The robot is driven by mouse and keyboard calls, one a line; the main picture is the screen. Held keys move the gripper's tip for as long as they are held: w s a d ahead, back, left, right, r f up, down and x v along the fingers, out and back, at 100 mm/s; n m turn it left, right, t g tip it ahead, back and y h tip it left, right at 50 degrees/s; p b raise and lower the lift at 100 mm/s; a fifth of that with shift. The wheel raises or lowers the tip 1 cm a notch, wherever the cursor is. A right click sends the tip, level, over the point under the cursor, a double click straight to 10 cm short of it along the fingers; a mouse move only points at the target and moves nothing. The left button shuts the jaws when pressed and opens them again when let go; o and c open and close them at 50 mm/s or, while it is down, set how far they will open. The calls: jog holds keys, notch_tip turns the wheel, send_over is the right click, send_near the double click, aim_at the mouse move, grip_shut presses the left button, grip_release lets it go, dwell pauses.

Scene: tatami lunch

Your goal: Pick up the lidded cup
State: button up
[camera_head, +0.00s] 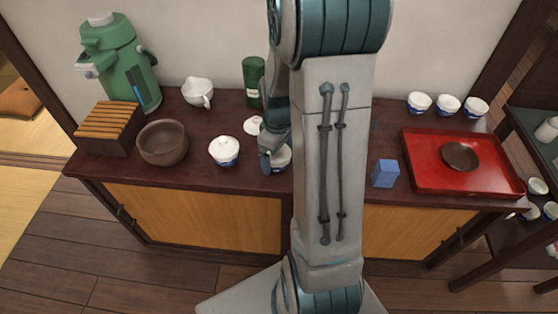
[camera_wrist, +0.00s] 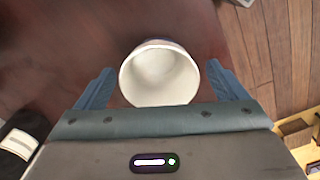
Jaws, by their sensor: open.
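A white lidded cup (camera_head: 224,152) with a knob on its lid and blue marks on its lower side stands on the dark counter, left of my gripper (camera_head: 268,148). A second white cup (camera_head: 282,158) stands at my gripper, partly hidden by my arm. In the wrist view a white cup (camera_wrist: 160,75) with an open top and no lid sits between the two spread blue fingers of my gripper (camera_wrist: 160,82). The fingers are apart from it on both sides, so nothing is held. A small white lid or dish (camera_head: 253,125) lies flat behind my gripper.
On the counter (camera_head: 205,185), a brown bowl (camera_head: 163,143) and slatted box (camera_head: 108,127) stand left. A white pot (camera_head: 198,91) and green canister (camera_head: 253,80) stand behind. A blue block (camera_head: 385,173) and red tray (camera_head: 425,178) are right of my arm.

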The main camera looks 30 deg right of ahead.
jog(key=shift+f, duration=0.15)
jog(key=shift+c, duration=0.3)
jog(key=c, duration=1.1)
jog(key=shift+o, duration=0.2)
